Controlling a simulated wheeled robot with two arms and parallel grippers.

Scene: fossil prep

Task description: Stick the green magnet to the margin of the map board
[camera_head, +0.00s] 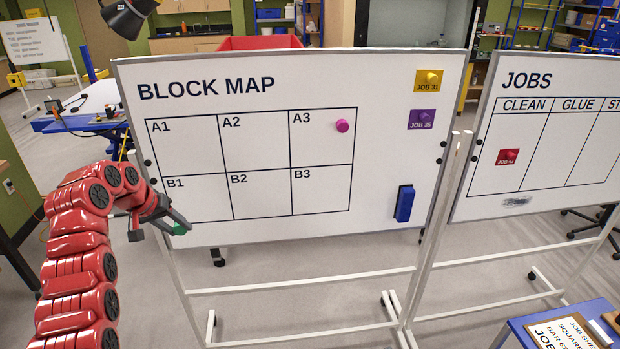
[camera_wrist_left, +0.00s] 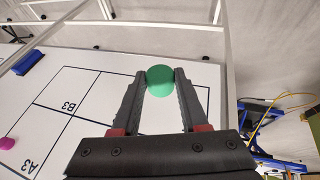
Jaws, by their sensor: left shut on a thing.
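The map board (camera_head: 270,222), titled BLOCK MAP, is white with a black grid of cells A1 to B3. My left gripper (camera_head: 182,226) is at the board's lower left, below cell B1. It is shut on the green magnet (camera_head: 179,229), which is mostly hidden by the fingers in the head view. In the left wrist view the round green magnet (camera_wrist_left: 160,80) sits between the fingertips of my left gripper (camera_wrist_left: 161,88), over the white margin outside the grid. I cannot tell whether the magnet touches the board. My right gripper is out of view.
A pink magnet (camera_head: 342,126) is in cell A3. A yellow JOB 31 card (camera_head: 428,80), a purple JOB 35 card (camera_head: 421,120) and a blue eraser (camera_head: 404,204) are on the right margin. The JOBS board (camera_head: 530,165) stands to the right. The lower margin is otherwise clear.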

